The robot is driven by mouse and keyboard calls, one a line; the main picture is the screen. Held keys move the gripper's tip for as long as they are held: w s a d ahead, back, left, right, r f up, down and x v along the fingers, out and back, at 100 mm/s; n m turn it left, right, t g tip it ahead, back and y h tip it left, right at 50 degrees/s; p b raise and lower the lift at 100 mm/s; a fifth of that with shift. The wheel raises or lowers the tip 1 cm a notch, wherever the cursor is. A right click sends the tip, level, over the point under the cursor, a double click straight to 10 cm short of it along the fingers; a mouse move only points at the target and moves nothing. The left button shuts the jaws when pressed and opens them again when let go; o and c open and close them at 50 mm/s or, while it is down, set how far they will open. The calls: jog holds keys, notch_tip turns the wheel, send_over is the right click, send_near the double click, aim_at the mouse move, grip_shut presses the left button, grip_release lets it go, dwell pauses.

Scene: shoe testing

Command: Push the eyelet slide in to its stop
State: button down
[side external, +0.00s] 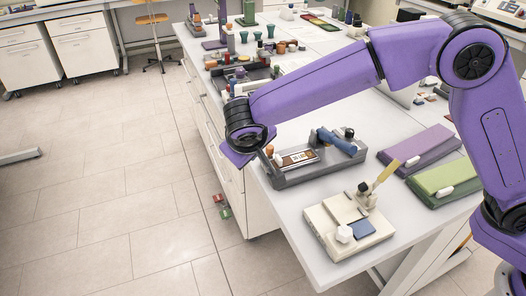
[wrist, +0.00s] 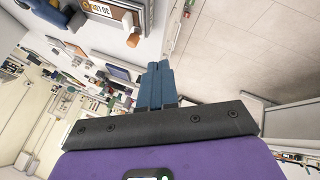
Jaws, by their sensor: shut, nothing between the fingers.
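A grey fixture (side external: 318,168) sits near the left edge of the table in the side view. On it lies a brown and white plate with a printed label (side external: 298,157), which seems to be the eyelet slide. An orange-tan knob (side external: 269,150) stands at its left end. In the wrist view the labelled plate (wrist: 120,14) and the knob (wrist: 133,39) show at the top. My gripper's blue fingers (wrist: 159,66) are together and empty, apart from the knob. In the side view my purple hand is left of the fixture, by the table edge; its fingertips are hidden there.
A blue-handled part (side external: 336,143) lies on the fixture's right side. A cream device with a blue pad (side external: 345,232) stands in front. Purple (side external: 420,148) and green (side external: 446,178) blocks lie to the right. A dark tray (side external: 248,80) with small parts is behind. Open floor lies left.

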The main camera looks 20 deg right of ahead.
aim_at(296, 155)
jog(key=x, duration=0.3)
jog(key=d+x, duration=0.1)
jog(key=x, duration=0.3)
jog(key=d+r+x, duration=0.1)
jog(key=x, duration=0.3)
jog(key=shift+w+f, duration=0.1)
jog(key=shift+w, duration=0.25)
jog(key=shift+w+d, duration=0.3)
jog(key=shift+d, duration=0.3)
jog(key=shift+d, duration=0.3)
jog(key=d, duration=0.8)
jog(key=shift+d, duration=0.4)
